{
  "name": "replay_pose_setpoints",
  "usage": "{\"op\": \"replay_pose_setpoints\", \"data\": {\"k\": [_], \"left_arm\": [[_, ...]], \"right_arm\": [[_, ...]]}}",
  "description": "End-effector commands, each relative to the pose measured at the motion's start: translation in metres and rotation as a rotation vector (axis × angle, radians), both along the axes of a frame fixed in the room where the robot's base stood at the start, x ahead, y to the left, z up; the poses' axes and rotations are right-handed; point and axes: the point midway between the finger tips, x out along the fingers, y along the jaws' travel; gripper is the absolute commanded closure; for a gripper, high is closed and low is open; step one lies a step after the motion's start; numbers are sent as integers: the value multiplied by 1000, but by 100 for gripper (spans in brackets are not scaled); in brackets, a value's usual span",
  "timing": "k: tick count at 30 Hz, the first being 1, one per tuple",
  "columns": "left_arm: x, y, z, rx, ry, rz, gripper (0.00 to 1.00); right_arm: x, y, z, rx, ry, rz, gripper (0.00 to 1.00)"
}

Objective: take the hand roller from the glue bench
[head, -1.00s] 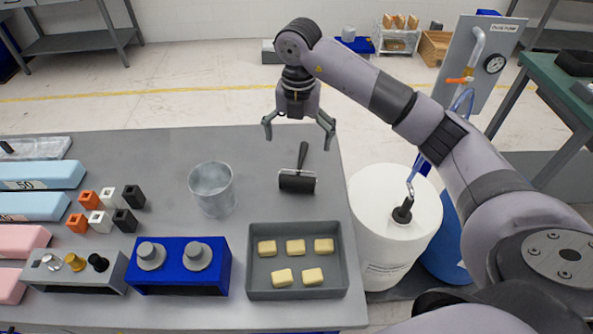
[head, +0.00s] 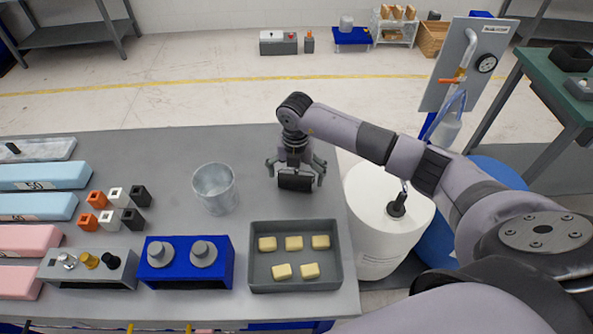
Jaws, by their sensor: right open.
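The hand roller (head: 296,182) lies on the grey glue bench (head: 180,155), with its black roller end towards me. Its handle is hidden behind my right gripper. My right gripper (head: 296,177) is open and points down over the roller, its fingers spread to either side of it. I cannot tell whether the fingers touch the roller or the bench. My left gripper is not in view.
A clear cup (head: 215,188) stands left of the roller. A grey tray (head: 337,284) with several yellow blocks lies in front. A blue holder (head: 160,276), small square blocks and foam slabs fill the left. A white drum (head: 385,225) stands off the right edge.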

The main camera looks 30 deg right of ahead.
Motion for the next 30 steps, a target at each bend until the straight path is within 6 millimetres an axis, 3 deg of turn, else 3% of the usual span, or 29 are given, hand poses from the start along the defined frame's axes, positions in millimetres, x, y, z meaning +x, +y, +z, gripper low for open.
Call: {"op": "replay_pose_setpoints", "data": {"k": [5, 30], "left_arm": [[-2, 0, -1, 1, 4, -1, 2], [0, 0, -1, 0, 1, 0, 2]], "right_arm": [[0, 0, 0, -1, -1, 0, 2], [0, 0, 0, -1, -1, -1, 57]]}}
